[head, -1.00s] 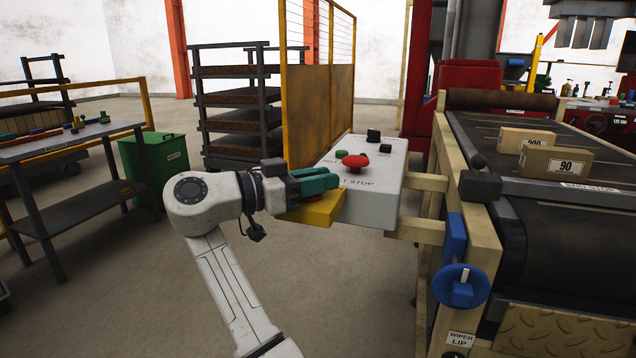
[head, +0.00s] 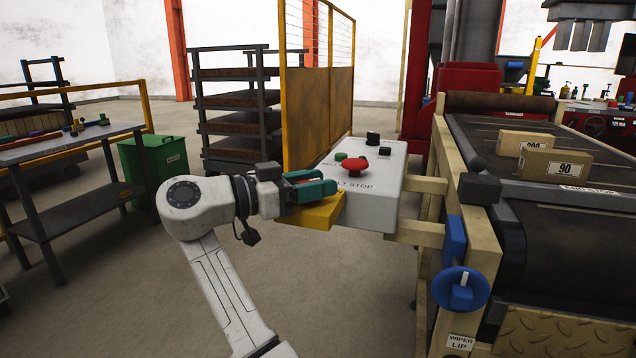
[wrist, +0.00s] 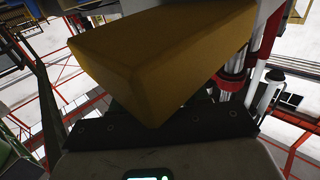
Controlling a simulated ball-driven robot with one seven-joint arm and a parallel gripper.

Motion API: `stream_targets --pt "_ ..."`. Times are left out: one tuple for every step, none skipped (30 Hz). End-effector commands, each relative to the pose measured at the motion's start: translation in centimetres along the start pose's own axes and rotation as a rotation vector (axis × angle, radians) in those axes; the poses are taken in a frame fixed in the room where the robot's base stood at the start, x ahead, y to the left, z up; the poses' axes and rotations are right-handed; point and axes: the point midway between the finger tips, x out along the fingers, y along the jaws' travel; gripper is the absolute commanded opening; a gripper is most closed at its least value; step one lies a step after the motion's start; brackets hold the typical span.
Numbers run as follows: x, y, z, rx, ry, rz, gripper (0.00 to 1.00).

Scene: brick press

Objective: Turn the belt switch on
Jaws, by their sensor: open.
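The grey control box (head: 376,207) in the head view carries a red mushroom button (head: 355,166), a green button (head: 340,156), a black knob (head: 373,138) and a small black control (head: 384,151). The front lettering is partly hidden and seems to end in "STOP". I cannot tell which control is the belt switch. My gripper (head: 325,184), with green fingers, is open at the box's left edge, left of the red button. A yellow block (head: 322,216) shows just below the fingers. A large yellow block (wrist: 160,60) fills much of the wrist view; I cannot tell if the fingers touch it.
A conveyor (head: 568,244) with two cartons (head: 555,165) stands to the right, with a blue handwheel (head: 460,288) at its near corner. A yellow mesh guard (head: 318,115) and a rack (head: 240,127) stand behind. A workbench (head: 75,146) and a green bin (head: 157,175) are at left.

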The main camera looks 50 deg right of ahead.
Motion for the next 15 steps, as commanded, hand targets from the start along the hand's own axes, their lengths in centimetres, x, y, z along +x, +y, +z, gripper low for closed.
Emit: stream_targets --pt "-0.8 0.0 -0.1 0.000 0.001 -0.004 0.45" --pt "-1.3 0.0 -0.1 0.000 0.001 -0.003 0.45" --pt "-2.0 0.0 -0.1 0.000 0.002 -0.004 0.45" --pt "-2.6 0.0 -0.1 -0.001 0.002 -0.004 0.45" --pt "-3.2 0.0 -0.2 0.000 0.001 -0.003 0.45" --pt "-4.1 -0.1 -0.2 -0.001 0.002 -0.004 0.45" --pt "-4.6 0.0 -0.1 0.000 0.001 -0.003 0.45" --pt "-5.2 0.0 -0.1 0.000 0.002 -0.003 0.45" --pt "-6.0 0.0 -0.1 0.000 0.001 -0.003 0.45" --pt "-6.5 0.0 -0.1 0.000 0.001 -0.002 0.45" --pt "-7.0 0.0 -0.1 -0.001 0.001 -0.003 0.45" --pt "-7.6 0.0 -0.1 0.000 0.001 -0.002 0.45" --pt "-8.0 0.0 -0.1 0.000 0.001 -0.001 0.45" --pt "-8.4 0.0 -0.1 0.000 0.001 -0.002 0.45" --pt "-8.9 0.0 -0.1 0.000 0.001 -0.002 0.45"
